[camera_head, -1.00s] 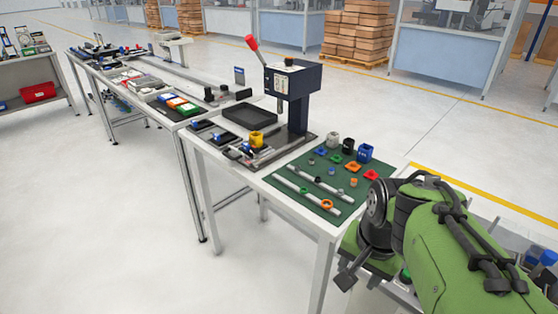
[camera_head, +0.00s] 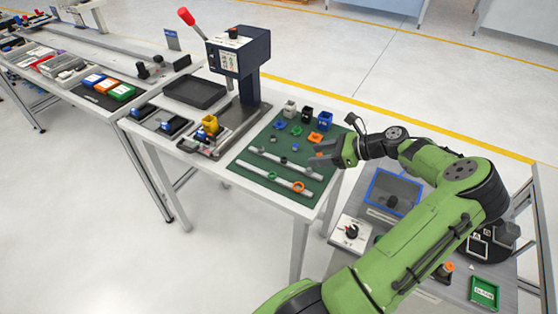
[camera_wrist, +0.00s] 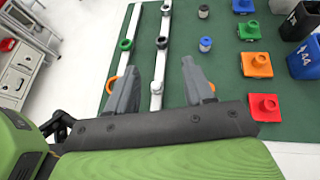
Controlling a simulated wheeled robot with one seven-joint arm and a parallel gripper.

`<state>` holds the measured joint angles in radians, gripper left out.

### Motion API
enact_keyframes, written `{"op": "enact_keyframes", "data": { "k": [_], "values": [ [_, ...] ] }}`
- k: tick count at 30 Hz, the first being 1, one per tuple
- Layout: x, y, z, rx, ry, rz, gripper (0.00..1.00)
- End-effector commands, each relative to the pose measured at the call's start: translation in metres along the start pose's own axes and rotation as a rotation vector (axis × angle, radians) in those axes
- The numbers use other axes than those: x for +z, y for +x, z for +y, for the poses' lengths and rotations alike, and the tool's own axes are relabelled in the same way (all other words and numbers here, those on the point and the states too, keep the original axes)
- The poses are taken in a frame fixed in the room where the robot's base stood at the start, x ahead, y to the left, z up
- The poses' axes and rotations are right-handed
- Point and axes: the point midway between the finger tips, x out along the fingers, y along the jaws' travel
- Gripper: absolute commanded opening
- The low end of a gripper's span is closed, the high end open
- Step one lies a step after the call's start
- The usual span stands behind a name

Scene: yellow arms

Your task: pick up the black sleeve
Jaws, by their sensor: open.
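A small black sleeve (camera_wrist: 161,42) sits around a white rod (camera_wrist: 159,62) on the green mat (camera_wrist: 235,98). In the wrist view it lies just beyond my fingertips, roughly midway between them. It also shows as a small dark piece in the head view (camera_head: 284,160). My gripper (camera_wrist: 159,66) is open and empty, with one finger on each side of that rod in the picture. In the head view my gripper (camera_head: 318,152) is over the mat's right side. Its height above the mat is hard to judge.
A second rod carries a green ring (camera_wrist: 126,44) and an orange ring (camera_wrist: 110,84). Small cylinders, one blue-grey (camera_wrist: 206,44), and coloured flanged parts, one red (camera_wrist: 264,106), stand to the right. A blue bin (camera_wrist: 305,60) is beyond. The press (camera_head: 240,60) stands behind.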

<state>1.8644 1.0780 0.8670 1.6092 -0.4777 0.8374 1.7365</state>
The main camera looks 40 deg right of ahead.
Motion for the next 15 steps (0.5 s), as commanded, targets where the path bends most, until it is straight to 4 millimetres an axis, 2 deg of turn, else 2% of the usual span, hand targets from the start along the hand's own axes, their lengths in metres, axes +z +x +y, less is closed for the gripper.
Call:
{"op": "enact_keyframes", "data": {
  "k": [1,3,11,15],
  "values": [
    [-0.003,0.015,0.001,0.005,-0.002,0.000,0.52],
    [-0.003,0.030,0.001,0.003,-0.002,0.001,0.52],
    [-0.002,0.058,-0.001,0.003,-0.003,0.001,0.52],
    [-0.003,0.086,-0.002,0.005,-0.004,0.001,0.52]
  ]
}}
